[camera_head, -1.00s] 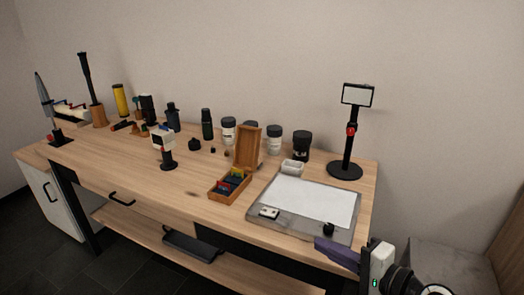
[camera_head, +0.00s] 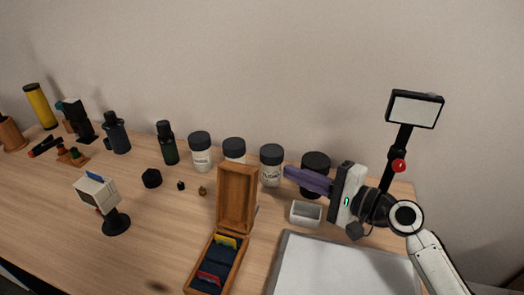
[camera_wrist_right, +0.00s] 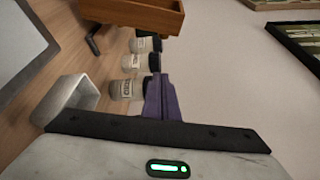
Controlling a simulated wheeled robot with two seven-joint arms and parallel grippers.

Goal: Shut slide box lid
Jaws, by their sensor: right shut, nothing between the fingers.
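The wooden slide box (camera_head: 217,264) stands on the table with its hinged lid (camera_head: 237,197) raised upright at the back. Inside are dark compartments with a yellow and a red piece. My right gripper (camera_head: 290,173) is shut and empty, with purple fingers pointing left. It is held above the table, to the right of the lid and apart from it. The right wrist view shows the shut fingers (camera_wrist_right: 160,90) and part of the wooden box (camera_wrist_right: 135,14) at the top. My left gripper is not in view.
A small white tray (camera_head: 306,214) and a black jar (camera_head: 316,161) are beside my right gripper. White jars (camera_head: 271,167) stand behind the lid. A light panel (camera_head: 345,266) lies right of the box. A lamp stand (camera_head: 398,150) is at right.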

